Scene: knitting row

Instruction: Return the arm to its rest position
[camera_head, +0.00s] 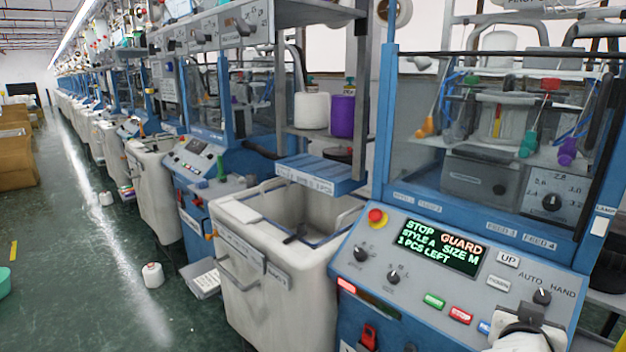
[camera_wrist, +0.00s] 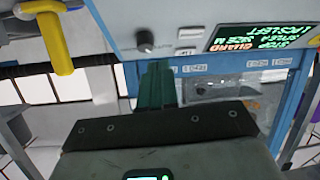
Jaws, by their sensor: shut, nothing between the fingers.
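My gripper (camera_wrist: 157,72) shows in the wrist view as two dark green fingers pressed together, with nothing between them. It is in front of the knitting machine's control panel (camera_wrist: 160,17), which appears upside down in that view. I see no contact with the panel. In the head view the same panel (camera_head: 386,255) is at the lower right. A white and dark part at the bottom right edge there appears to be my arm; the fingers are not visible in that view.
The panel's display (camera_head: 440,246) reads STOP, GUARD, STYLE A, SIZE M, 1 PCS LEFT. A pale bin (camera_head: 290,295) stands left of the machine. A yarn cone (camera_head: 153,275) is on the green floor (camera_head: 95,290). A yellow part (camera_wrist: 62,45) shows at the wrist view's upper left.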

